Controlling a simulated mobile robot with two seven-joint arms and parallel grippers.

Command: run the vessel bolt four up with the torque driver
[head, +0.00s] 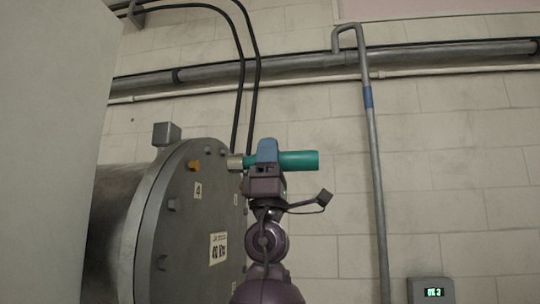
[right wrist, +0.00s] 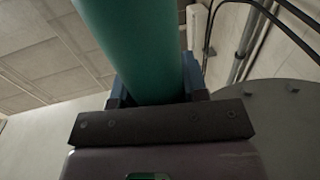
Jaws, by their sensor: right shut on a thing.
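My right gripper (head: 267,152) is shut on the teal body of the torque driver (head: 300,160), held level beside the vessel's round end cover (head: 175,245). The driver's metal socket (head: 235,162) points left and overlaps the cover's right edge in the head view. A yellow bolt head (head: 194,166) sits above a "4" label (head: 198,190) on the cover. A gap shows in the picture between this bolt and the socket tip. In the right wrist view, the teal body (right wrist: 135,45) lies between the blue fingers, and the socket is hidden. My left gripper is not in view.
A large pale panel (head: 50,150) fills the left side. A vertical pipe (head: 375,170) runs down the wall right of the driver. A small box with a lit green display (head: 430,291) is at lower right.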

